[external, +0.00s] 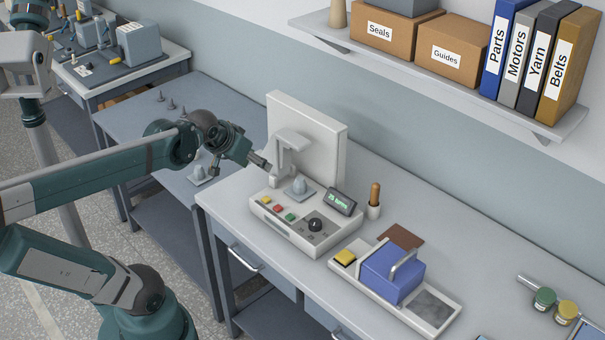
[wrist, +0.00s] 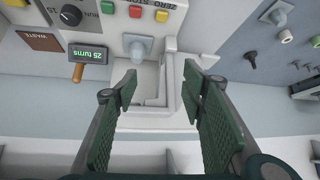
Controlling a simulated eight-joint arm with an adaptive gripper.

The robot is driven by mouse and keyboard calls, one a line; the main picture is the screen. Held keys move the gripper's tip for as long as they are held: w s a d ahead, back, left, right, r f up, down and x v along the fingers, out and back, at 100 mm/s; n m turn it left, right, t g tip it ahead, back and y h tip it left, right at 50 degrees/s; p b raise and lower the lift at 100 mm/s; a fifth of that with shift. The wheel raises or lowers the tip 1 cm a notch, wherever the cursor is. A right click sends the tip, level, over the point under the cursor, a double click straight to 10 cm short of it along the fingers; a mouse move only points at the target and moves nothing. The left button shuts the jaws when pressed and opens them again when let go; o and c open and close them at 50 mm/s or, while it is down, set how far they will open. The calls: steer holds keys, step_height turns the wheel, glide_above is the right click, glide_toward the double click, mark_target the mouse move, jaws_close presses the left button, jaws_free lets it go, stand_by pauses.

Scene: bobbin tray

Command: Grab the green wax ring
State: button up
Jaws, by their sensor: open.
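The machine's white post (wrist: 169,80) shows beyond the gap.
A grey-blue cone (external: 300,186) sits on the machine near my fingers. A display (external: 342,202) and a wooden-handled tool (external: 374,200) stand right of it. A white tray (external: 440,304) carries a blue handled block (external: 388,277). A shelf (external: 440,72) with boxes and binders hangs above.

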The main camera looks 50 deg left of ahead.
steer(key=w+a+r+n+y, duration=0.1)
steer(key=w+a+n+y, duration=0.35)
steer(key=a, duration=1.15)
steer(key=w+a+r+n+y, duration=0.1)
steer(key=w+a, duration=0.6)
steer(key=a, duration=0.8)
steer(key=s+a+f+n+g+y, duration=0.1)
steer(key=s+a+f+n+y, duration=0.1)
steer(key=a, duration=1)
steer(key=s+a+f+n+y, duration=0.1)
steer(key=s+a, duration=0.2)
steer(key=a, duration=0.8)
steer(key=s+a+f+n+g+y, duration=0.1)
steer(key=s+a+f+n+y, duration=0.1)
steer(key=a, duration=1)
steer(key=f, duration=2.3)
steer(key=shift+d+f, duration=0.1)
steer(key=shift+d, duration=0.25)
steer(key=shift+b+x, duration=0.35)
steer(key=shift+x, duration=0.95)
steer(key=shift+w, duration=0.15)
